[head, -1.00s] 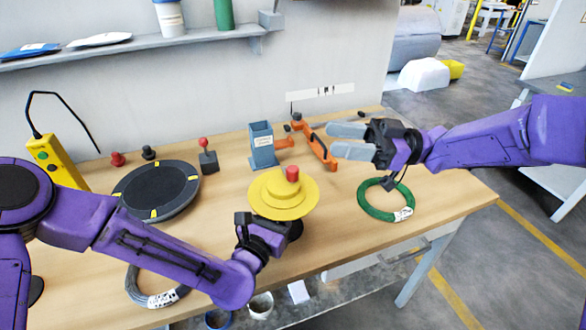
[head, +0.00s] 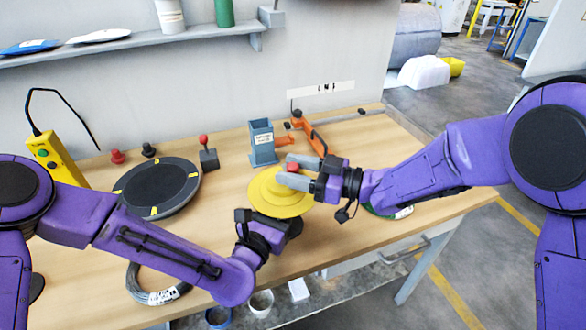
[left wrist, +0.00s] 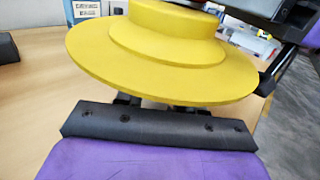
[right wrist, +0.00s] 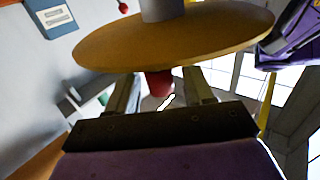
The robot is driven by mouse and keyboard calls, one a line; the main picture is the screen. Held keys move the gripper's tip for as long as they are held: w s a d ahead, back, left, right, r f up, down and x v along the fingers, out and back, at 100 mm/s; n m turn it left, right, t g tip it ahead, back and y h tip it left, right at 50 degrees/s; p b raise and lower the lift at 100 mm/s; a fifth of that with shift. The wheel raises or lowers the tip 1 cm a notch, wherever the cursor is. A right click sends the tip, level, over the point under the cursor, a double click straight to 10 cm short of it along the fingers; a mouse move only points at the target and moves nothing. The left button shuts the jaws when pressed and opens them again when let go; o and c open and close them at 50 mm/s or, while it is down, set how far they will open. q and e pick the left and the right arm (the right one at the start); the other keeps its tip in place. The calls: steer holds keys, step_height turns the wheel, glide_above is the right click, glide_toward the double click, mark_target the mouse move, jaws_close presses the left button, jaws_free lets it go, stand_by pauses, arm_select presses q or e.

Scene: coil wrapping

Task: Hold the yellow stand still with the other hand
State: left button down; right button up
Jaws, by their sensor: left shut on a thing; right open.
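The yellow stand (head: 262,192), a stepped round disc with a red knob (head: 292,168) on top, stands upright on the table. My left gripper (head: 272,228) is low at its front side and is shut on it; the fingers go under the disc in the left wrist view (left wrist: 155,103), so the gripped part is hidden. My right gripper (head: 286,169) is open over the stand, its fingers either side of the red knob. In the right wrist view the knob (right wrist: 159,83) shows between the fingers; I cannot tell whether they touch it.
A green coil (head: 385,211) lies right, partly behind my right arm. A grey coil (head: 150,297) lies near the front edge. A black turntable disc (head: 157,190), a blue-grey holder (head: 263,145) and an orange tool (head: 312,138) stand further back.

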steer(key=shift+w+a, duration=0.1)
steer(key=shift+a, duration=0.1)
steer(key=c, duration=0.9)
steer(key=shift+c, duration=0.2)
steer(key=shift+r+n+g+y, duration=0.1)
steer(key=shift+n+g+y, duration=0.25)
steer(key=shift+g, duration=0.25)
steer(key=n+g, duration=0.2)
steer(key=g, duration=0.1)
steer(key=n+g, duration=0.2)
steer(key=g, duration=0.1)
steer(key=shift+n+g+y, duration=0.25)
steer(key=shift+g+y, duration=0.1)
steer(key=shift+g, duration=0.05)
steer(key=n+g+h, duration=0.1)
steer(key=n+g, duration=0.1)
steer(key=g, duration=0.2)
steer(key=n+g+h, duration=0.1)
steer(key=n+g, duration=0.2)
steer(key=g, duration=0.1)
steer(key=shift+d+n+h, duration=0.1)
steer(key=shift+n+h, duration=0.2)
steer(key=shift+g, duration=0.3)
steer(key=o, duration=0.9)
